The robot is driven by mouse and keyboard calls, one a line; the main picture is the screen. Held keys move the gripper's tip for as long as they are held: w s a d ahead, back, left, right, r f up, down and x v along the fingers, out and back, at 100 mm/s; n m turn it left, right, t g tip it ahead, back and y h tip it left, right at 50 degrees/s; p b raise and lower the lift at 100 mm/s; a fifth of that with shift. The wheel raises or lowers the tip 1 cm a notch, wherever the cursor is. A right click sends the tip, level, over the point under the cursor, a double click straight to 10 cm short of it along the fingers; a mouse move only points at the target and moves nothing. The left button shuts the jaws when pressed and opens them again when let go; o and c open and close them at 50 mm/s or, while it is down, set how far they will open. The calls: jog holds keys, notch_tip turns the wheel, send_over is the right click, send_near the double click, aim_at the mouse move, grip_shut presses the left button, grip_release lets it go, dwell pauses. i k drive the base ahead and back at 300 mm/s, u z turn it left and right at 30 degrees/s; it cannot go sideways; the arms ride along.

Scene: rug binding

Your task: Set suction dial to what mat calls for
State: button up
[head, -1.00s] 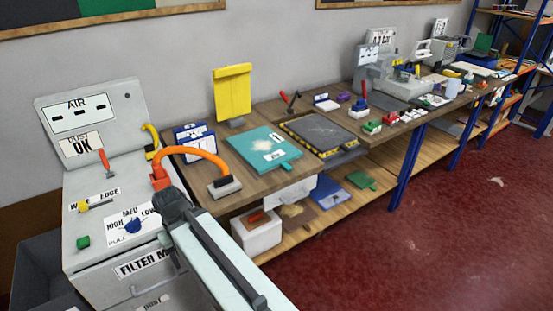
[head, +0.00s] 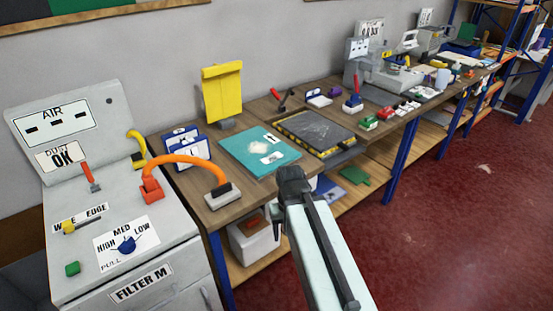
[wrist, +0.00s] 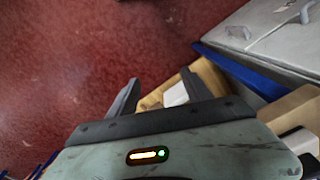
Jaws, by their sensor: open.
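The suction dial (head: 127,244) is a blue knob on the sloping grey console at the left, on a white plate lettered HIGH, MED and LOW. I cannot tell which setting it points at. The teal mat (head: 235,147) lies on the wooden bench, with a pale dusty patch and small white tags too small to read. My gripper (wrist: 160,82) is open and empty in the wrist view, above the lower shelf and red floor. In the head view my arm is in front of the bench, right of the console and apart from the dial.
The console also carries a yellow knob (head: 69,227), a green button (head: 72,268), a red lever (head: 90,177) and an AIR panel (head: 53,122). An orange hose (head: 185,160) arches from console to bench. A white bin (head: 253,244) stands below. Red floor (head: 440,220) is open at right.

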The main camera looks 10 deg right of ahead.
aim_at(129, 245)
jog(key=u, duration=1.9)
jog(key=k, duration=0.75)
jog(key=z, duration=0.45)
jog(key=i, duration=1)
